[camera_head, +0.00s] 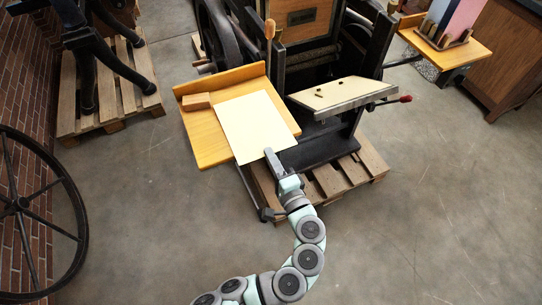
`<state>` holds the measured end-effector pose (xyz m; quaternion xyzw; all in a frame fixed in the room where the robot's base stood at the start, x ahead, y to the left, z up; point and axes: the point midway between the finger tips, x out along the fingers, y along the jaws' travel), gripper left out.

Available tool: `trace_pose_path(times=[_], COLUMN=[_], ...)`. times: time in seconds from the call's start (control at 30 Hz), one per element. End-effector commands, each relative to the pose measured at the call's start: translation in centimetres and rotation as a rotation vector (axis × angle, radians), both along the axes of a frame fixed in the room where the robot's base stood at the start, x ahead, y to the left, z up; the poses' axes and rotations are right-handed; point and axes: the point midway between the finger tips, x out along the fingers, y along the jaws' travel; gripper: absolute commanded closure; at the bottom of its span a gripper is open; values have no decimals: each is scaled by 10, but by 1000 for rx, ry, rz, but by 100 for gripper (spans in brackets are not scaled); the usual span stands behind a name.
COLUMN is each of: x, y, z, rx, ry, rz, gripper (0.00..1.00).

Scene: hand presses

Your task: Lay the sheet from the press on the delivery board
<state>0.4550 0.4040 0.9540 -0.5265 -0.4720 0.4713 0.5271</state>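The cream sheet (255,122) lies flat over the yellow wooden board (208,140) at the left of the press, covering much of its right part. The board has a raised back edge. I take it to be the delivery board. My gripper (269,154) reaches in from below, its tip overlapping the sheet's near edge. I cannot tell whether its fingers are shut on the sheet or apart from it, nor whether the sheet touches the board everywhere. The press (325,155) stands behind and right, its tilted pale platen (345,92) bare of any sheet.
A small wooden block (196,101) lies on the board near its back left. A red-tipped handle (404,99) juts right from the press. Pallets (328,180) lie under the press. A spoked wheel (22,203) stands far left. The floor at the lower right is clear.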

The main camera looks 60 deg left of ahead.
Motion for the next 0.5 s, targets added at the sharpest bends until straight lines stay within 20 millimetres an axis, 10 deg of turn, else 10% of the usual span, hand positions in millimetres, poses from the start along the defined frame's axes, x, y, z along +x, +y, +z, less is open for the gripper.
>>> trace_pose_path(times=[0.5], x=[0], y=[0], z=[0], rx=[0], ry=[0], rz=[0], gripper=[73])
